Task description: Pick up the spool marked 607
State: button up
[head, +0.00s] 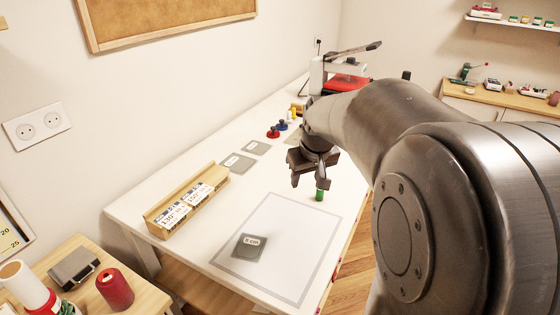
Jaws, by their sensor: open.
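My gripper (310,182) points down over the far right part of the white table, open, with nothing seen between its fingers. A small green spool (320,195) stands upright on the table just below the right-hand finger. That finger overlaps its top in the picture, and I cannot tell whether they touch. No 607 marking is readable on the green spool or on any other spool in view. A red spool (115,289) stands on the wooden side table at lower left.
A red press-like device (345,82) stands behind my arm. The mat's middle is mostly clear.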

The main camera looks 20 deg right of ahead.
send_near(319, 191)
jog(key=shift+g, duration=0.3)
jog(key=x, duration=0.6)
jog(key=shift+w+d+f, duration=0.2)
jog(key=shift+w+d, duration=0.15)
jog(key=shift+w, duration=0.05)
jog(key=shift+w+x, duration=0.2)
jog(key=shift+x, duration=1.05)
jog(key=shift+w+x, duration=0.2)
jog(key=shift+x, duration=1.05)
jog(key=shift+r, duration=0.1)
jog(key=shift+c, duration=0.5)
grip_shut()
jog(key=shift+r, duration=0.15)
